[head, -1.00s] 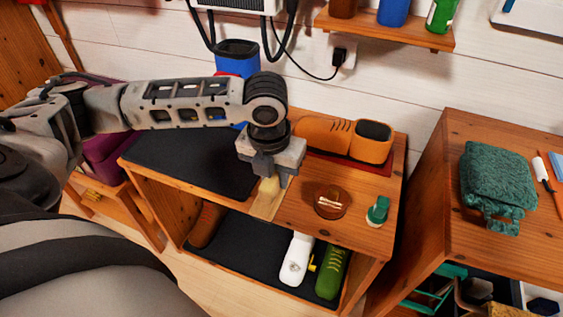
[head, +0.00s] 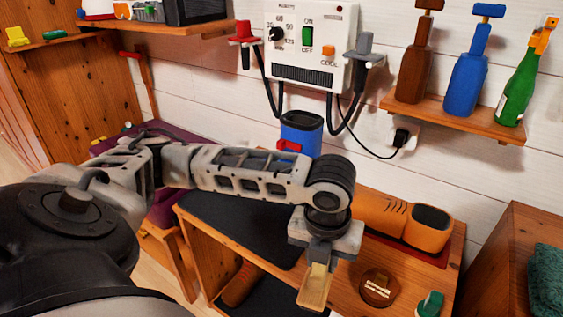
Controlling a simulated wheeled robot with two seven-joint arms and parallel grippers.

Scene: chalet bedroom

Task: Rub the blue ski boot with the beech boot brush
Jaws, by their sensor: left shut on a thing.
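The blue ski boot (head: 301,128), with a red buckle, stands behind my left arm at the back of the wooden bench (head: 345,292). My arm hides its lower part. My left gripper (head: 319,256) points down over the bench and is shut on the beech boot brush (head: 314,289), a pale wooden piece below the jaws. I cannot tell whether the brush touches the bench. The brush is in front of the boot and apart from it. My right gripper is out of view.
A black mat (head: 237,222) covers the bench's left part. An orange boot (head: 428,228) is at the back right. A round brown tin (head: 379,288) and a green item (head: 431,304) are at the front right. A wall dryer unit (head: 310,45) hangs above the blue boot.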

